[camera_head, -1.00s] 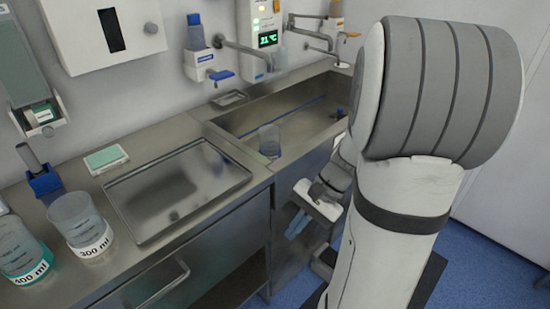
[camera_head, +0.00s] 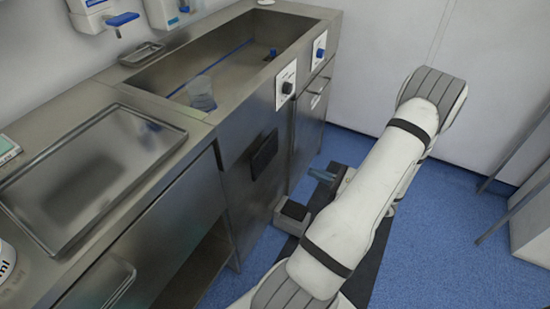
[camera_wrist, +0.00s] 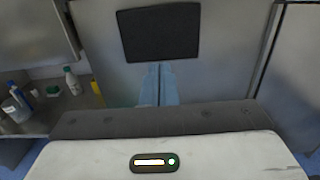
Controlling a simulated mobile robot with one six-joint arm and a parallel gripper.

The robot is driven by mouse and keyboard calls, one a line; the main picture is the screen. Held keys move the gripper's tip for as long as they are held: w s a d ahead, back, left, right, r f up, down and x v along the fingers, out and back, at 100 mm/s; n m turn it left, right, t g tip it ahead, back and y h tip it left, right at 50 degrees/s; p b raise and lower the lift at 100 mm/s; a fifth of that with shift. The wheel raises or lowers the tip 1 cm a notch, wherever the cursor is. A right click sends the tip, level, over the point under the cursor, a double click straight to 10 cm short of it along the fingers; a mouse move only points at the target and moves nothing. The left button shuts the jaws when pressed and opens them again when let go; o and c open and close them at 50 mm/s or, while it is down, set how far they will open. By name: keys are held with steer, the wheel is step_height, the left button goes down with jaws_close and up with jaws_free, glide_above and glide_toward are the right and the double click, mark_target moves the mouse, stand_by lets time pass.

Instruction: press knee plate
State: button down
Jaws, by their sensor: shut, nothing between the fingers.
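The knee plate (camera_head: 265,154) is a black rectangular plate on the steel front of the sink cabinet. In the wrist view the plate (camera_wrist: 158,35) is straight ahead, near the top middle. My gripper (camera_wrist: 160,70) shows there as two light blue fingers, shut together and empty. The fingertips appear just below the plate's lower edge; I cannot tell the gap. In the head view my gripper (camera_head: 320,174) is low, to the right of the plate and apart from it, partly hidden by my arm.
The sink basin (camera_head: 240,60) is above the plate and holds a clear beaker (camera_head: 201,93). Two knobs sit on the cabinet front, including a black knob (camera_head: 287,88). A small grey block (camera_head: 292,213) with a dark top is on the floor.

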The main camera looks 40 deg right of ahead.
mark_target(267, 154)
steer(key=shift+w, duration=0.15)
steer(key=b+x, duration=0.1)
steer(key=x, duration=1.2)
steer(key=shift+w+a+r, duration=0.1)
steer(key=shift+w+a, duration=0.2)
steer(key=shift+w, duration=0.05)
steer(key=shift+d, duration=0.1)
